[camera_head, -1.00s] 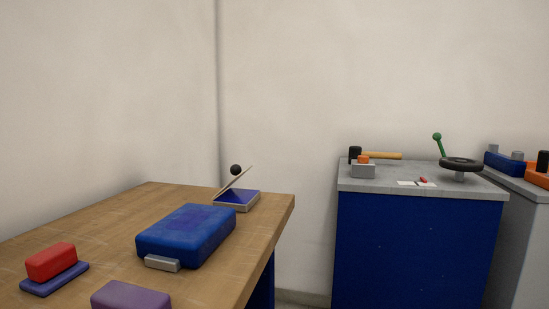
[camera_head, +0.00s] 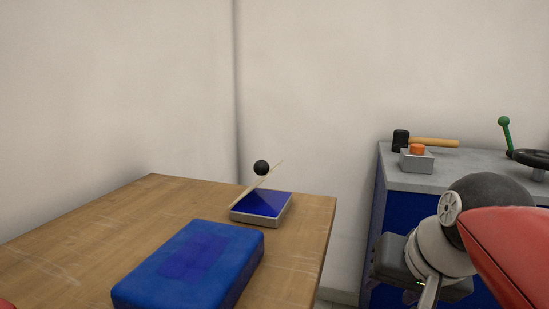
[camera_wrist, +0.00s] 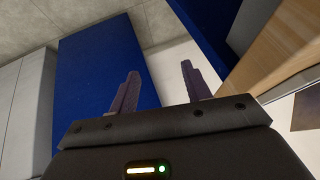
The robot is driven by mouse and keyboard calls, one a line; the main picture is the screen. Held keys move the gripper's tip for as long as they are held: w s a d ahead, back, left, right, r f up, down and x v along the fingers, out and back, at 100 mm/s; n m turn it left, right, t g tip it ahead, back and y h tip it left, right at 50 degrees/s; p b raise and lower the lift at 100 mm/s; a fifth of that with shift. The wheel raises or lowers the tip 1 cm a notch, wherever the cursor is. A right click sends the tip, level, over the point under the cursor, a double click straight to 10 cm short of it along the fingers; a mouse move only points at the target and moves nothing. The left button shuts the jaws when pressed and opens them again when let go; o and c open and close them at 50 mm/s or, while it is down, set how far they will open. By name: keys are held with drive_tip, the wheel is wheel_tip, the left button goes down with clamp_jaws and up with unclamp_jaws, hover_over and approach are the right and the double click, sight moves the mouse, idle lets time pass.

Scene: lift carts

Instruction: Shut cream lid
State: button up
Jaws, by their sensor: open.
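The cream lid (camera_head: 267,177) stands tilted open on a small box (camera_head: 277,216) with a blue inside, near the back right corner of the wooden table. A black ball knob (camera_head: 261,167) sits on the lid. My gripper (camera_wrist: 160,90) is open and empty in the wrist view, its two dark fingers apart. In the head view my arm enters at the lower right, off the table's right side and well away from the lid. The fingertips are not clear in the head view.
A blue case (camera_head: 190,265) lies on the wooden table (camera_head: 85,235) in front of the box. A grey-topped cart (camera_head: 390,178) at right carries a hammer (camera_head: 432,143), a grey block with an orange button (camera_head: 416,158), a green-knobbed lever (camera_head: 505,130) and a black wheel (camera_head: 532,158).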

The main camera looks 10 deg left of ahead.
drive_tip(key=w+a+r+y, duration=0.3)
drive_tip(key=w+a+r, duration=0.3)
drive_tip(key=a+r, duration=0.4)
drive_tip(key=g+y, duration=0.2)
drive_tip(key=y, duration=0.1)
approach(266, 163)
drive_tip(key=a+f, duration=0.1)
drive_tip(key=shift+n, duration=0.4)
drive_tip(key=x, duration=0.8)
drive_tip(key=shift+w, duration=0.15)
clamp_jaws()
